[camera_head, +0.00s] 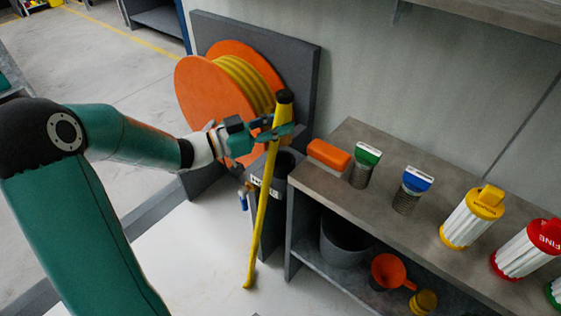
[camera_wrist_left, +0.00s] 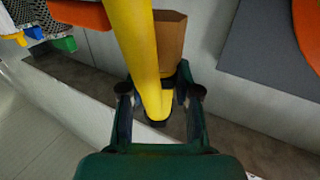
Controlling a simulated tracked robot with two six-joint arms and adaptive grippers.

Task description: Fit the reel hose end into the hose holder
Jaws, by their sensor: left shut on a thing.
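The yellow reel hose end (camera_head: 267,185) with a black tip (camera_head: 284,97) hangs upright, slightly tilted, in the head view. My left gripper (camera_head: 284,133) is shut on it just below the black tip. In the left wrist view the yellow hose (camera_wrist_left: 140,50) passes between the fingers of my left gripper (camera_wrist_left: 158,98). The hose holder (camera_head: 263,187), a grey box with a partly covered label and a dark round opening (camera_head: 284,162), stands behind the hose. The hose appears in front of the holder, apparently outside its opening. My right gripper is not in view.
The orange reel (camera_head: 215,93) with wound yellow hose stands behind my left gripper against a dark panel (camera_head: 305,70). A grey bench (camera_head: 390,215) at right carries an orange block (camera_head: 328,154), strainers and filter cartridges. A bucket (camera_head: 343,243) and orange funnel (camera_head: 389,271) sit below.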

